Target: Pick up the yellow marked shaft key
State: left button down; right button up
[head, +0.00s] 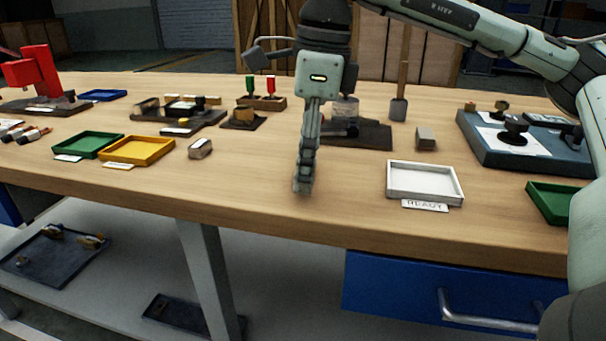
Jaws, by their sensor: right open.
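My right gripper (303,188) points down over the front middle of the wooden table. It is seen edge-on, open, with nothing visible in it. I cannot surely make out the yellow marked shaft key. A small piece with a yellow top (181,122) lies on the front edge of a dark fixture plate (150,126) at left, and may be the key. It is left of my gripper and farther back, well apart from it. My left gripper is not in view.
A yellow tray (137,163) and a green tray (88,156) stand at left. A small block (200,148) sits beside them. A white tray (425,196) with a READY label is right of my gripper. A dark plate (372,142) lies behind my gripper. Bare wood surrounds the fingertips.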

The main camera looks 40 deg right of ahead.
jog(key=shift+c, duration=0.6)
jog(key=c, duration=1.2)
jog(key=shift+r, duration=0.1)
